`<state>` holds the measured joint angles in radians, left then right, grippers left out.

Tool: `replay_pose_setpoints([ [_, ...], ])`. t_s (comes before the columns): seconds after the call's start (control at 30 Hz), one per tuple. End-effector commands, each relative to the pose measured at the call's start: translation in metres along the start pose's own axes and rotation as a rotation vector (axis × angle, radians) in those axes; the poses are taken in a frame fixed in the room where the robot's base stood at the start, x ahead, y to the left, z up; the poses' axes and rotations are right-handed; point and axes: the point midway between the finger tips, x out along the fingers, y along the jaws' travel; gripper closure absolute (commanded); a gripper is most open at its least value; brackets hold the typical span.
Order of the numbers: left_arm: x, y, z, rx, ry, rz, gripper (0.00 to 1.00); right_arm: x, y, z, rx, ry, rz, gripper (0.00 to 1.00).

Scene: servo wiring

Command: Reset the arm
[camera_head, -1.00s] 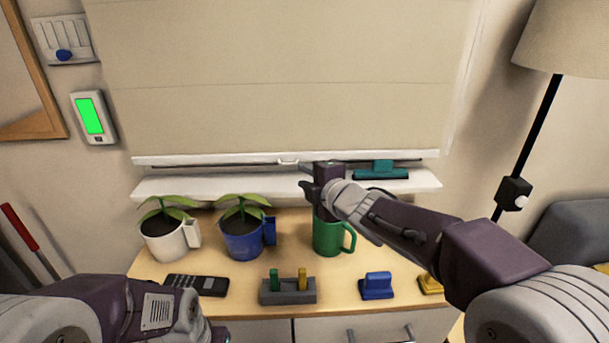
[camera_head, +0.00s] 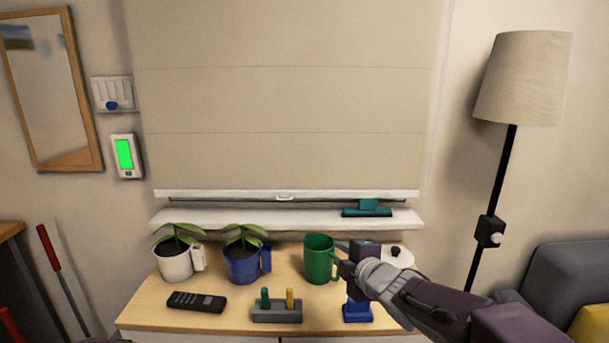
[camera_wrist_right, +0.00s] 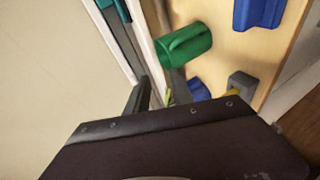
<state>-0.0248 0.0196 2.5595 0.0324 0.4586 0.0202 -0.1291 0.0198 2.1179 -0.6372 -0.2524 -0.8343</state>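My right arm comes in from the lower right of the head view. Its gripper (camera_head: 342,259) is just right of the green mug (camera_head: 319,260), in front of part of the mug's handle side. Its fingers look parted with nothing between them. In the right wrist view the fingers (camera_wrist_right: 158,92) point towards the window edge, and the green mug (camera_wrist_right: 184,45) lies beyond them; I cannot tell whether they touch it. A blue object (camera_head: 357,312) stands below the gripper, partly hidden by it. My left gripper is out of view.
The wooden top holds a white potted plant (camera_head: 174,263), a blue potted plant (camera_head: 242,265), a black remote (camera_head: 196,302), a grey block with pegs (camera_head: 277,312) and a white lidded item (camera_head: 398,257). A teal squeegee (camera_head: 368,210) lies on the sill. A floor lamp (camera_head: 505,170) stands right.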

Motion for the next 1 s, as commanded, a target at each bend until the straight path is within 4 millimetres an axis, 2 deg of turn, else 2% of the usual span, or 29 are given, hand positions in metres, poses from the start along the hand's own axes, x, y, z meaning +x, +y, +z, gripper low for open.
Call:
replay_pose_setpoints([
  [0.17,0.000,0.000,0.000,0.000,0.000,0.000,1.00,-0.007,-0.051,0.037,0.183,-0.117,-0.117,0.72],
  [0.27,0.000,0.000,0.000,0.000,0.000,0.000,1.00,-0.017,-0.089,0.057,0.330,-0.206,-0.200,0.72],
  [0.43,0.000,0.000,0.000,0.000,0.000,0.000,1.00,-0.051,-0.170,0.086,0.660,-0.413,-0.365,0.72],
  [0.6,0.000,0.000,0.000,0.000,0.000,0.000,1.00,-0.105,-0.254,0.091,1.041,-0.682,-0.531,0.72],
  [0.7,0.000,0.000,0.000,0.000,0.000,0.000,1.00,-0.139,-0.293,0.081,1.247,-0.848,-0.608,0.72],
  [0.77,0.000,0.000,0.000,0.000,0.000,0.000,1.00,-0.160,-0.311,0.073,1.380,-0.963,-0.642,0.72],
  [0.8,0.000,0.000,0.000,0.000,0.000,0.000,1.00,-0.171,-0.319,0.067,1.478,-1.049,-0.649,0.72],
  [0.83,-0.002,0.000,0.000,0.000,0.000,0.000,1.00,-0.174,-0.319,0.066,1.530,-1.089,-0.632,0.72],
  [0.87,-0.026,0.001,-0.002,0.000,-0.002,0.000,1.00,-0.182,-0.294,0.063,1.520,-1.078,-0.632,0.72],
  [0.9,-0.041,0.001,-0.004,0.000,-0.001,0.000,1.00,-0.186,-0.280,0.061,1.515,-1.074,-0.632,0.72],
  [1.0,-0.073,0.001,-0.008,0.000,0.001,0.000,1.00,-0.197,-0.251,0.056,1.512,-1.072,-0.632,0.72],
])
